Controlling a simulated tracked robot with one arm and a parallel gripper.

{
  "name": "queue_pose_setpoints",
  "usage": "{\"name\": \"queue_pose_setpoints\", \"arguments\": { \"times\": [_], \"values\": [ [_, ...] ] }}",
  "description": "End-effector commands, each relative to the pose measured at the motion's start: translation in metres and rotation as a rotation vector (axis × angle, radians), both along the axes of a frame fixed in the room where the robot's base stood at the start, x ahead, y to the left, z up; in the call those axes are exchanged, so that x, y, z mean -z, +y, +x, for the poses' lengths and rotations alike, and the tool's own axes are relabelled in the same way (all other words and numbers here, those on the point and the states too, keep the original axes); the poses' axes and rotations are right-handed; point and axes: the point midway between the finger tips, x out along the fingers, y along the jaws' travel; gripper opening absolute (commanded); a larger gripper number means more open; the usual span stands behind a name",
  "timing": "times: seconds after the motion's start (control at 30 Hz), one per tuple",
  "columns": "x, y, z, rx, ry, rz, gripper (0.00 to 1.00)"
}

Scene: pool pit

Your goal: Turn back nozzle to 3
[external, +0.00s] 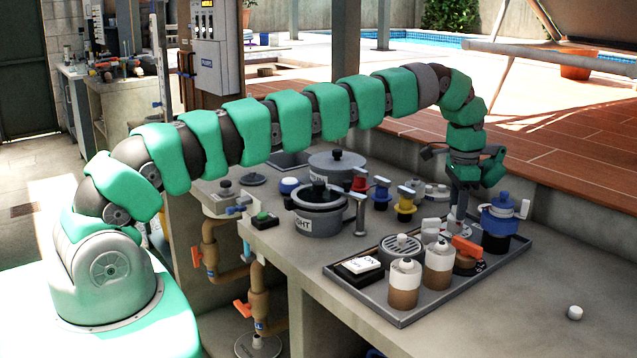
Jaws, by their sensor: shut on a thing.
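My gripper (461,188) reaches down from above at the back of the grey tray (400,318), between the orange-handled valve and the blue-topped canister. It is shut on the top of a slim, pale grey upright piece (456,214), which appears to be the back nozzle. The gripper hides the upper part of this piece. I cannot read any number or dial mark on it. The orange-handled valve (466,249) stands just in front of it, apart from the gripper.
The blue-topped canister (501,221) stands close to the right of my gripper. Two white-capped jars (404,281) (438,261) and a white switch (359,267) occupy the tray's front. Pots (320,215) and small coloured valves (405,205) stand left. The counter's right side is mostly clear, with a small white cap (574,312).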

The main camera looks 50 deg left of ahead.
Motion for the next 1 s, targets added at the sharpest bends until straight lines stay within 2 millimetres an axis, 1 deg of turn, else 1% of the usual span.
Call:
{"name": "queue_pose_setpoints", "arguments": {
  "times": [0.1,0.33,0.87,0.9,0.93,0.97,1.0],
  "values": [
    [-0.0012,0.0,0.0011,0.058,-0.004,-0.001,0.15],
    [-0.0015,0.0001,0.0013,0.127,-0.006,-0.001,0.15],
    [-0.0019,0.0002,0.0015,0.146,-0.007,-0.001,0.15],
    [-0.0019,0.0002,0.0015,0.146,-0.007,-0.001,0.49],
    [-0.0018,0.0001,0.0013,0.146,-0.007,-0.001,0.58],
    [-0.0017,0.0002,0.0013,0.145,-0.006,-0.001,0.6],
    [-0.0015,0.0003,0.0012,0.145,-0.006,-0.001,0.6]
  ]
}}
